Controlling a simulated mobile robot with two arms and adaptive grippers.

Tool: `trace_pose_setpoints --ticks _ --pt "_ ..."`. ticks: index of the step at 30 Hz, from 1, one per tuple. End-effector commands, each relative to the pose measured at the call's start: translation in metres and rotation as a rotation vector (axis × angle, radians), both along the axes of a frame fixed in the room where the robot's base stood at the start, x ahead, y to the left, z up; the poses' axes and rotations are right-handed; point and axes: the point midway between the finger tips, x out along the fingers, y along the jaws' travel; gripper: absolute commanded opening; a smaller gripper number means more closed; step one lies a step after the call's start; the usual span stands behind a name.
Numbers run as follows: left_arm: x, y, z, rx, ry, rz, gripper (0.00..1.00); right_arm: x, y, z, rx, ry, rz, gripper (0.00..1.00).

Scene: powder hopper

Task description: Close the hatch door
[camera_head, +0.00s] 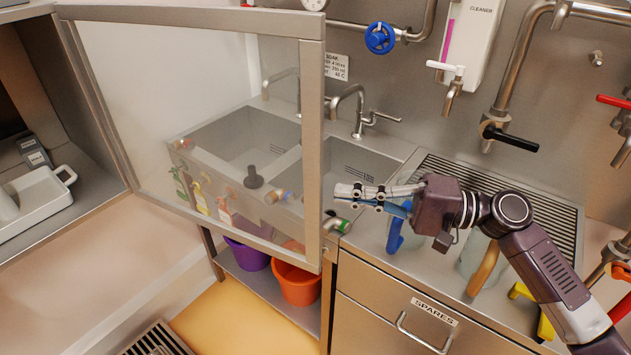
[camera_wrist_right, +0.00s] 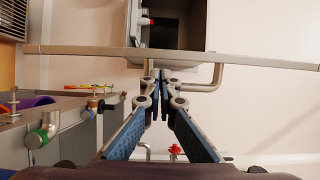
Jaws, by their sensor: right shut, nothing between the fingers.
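The hatch door (camera_head: 311,150) is a clear pane in a grey metal frame. In the head view it stands open, swung out from the hatch opening (camera_head: 22,100) at the left. In the wrist view a long grey bar, apparently the door's edge (camera_wrist_right: 85,50), crosses ahead of the fingers, with a bent metal handle (camera_wrist_right: 216,76) beside them. My right gripper (camera_head: 338,191) is shut and empty, its tips close to the door's free edge; I cannot tell if they touch. It also shows in the wrist view (camera_wrist_right: 162,74). My left gripper is not in view.
A sink (camera_head: 350,170) with a tap (camera_head: 358,112) lies behind the door. A steel counter with a ribbed drainer (camera_head: 480,180) is under my right arm. Purple (camera_head: 246,254) and orange (camera_head: 298,286) buckets stand on the lower shelf. A white tray (camera_head: 40,200) sits inside the hatch.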

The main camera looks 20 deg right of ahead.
Motion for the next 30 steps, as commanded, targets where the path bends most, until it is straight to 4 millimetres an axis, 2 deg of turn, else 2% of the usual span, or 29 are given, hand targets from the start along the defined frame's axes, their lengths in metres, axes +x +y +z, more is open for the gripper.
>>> trace_pose_setpoints --ticks 3,5,8,12,17,30 --pt "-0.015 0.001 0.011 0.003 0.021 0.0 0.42 0.009 0.018 0.005 0.002 -0.002 0.001 0.0" --pt "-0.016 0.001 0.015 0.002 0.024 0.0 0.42 0.013 0.026 0.004 0.002 -0.001 0.0 0.0" --pt "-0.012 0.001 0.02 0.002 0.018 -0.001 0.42 0.02 0.037 0.004 0.003 0.0 -0.001 0.0" --pt "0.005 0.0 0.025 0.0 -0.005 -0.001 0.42 0.025 0.048 0.002 0.001 0.0 -0.001 0.0" --pt "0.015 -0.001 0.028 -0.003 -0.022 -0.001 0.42 0.028 0.053 0.001 0.001 0.0 -0.001 0.0" --pt "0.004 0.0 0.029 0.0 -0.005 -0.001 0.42 0.026 0.055 0.0 -0.001 0.0 -0.006 0.0"
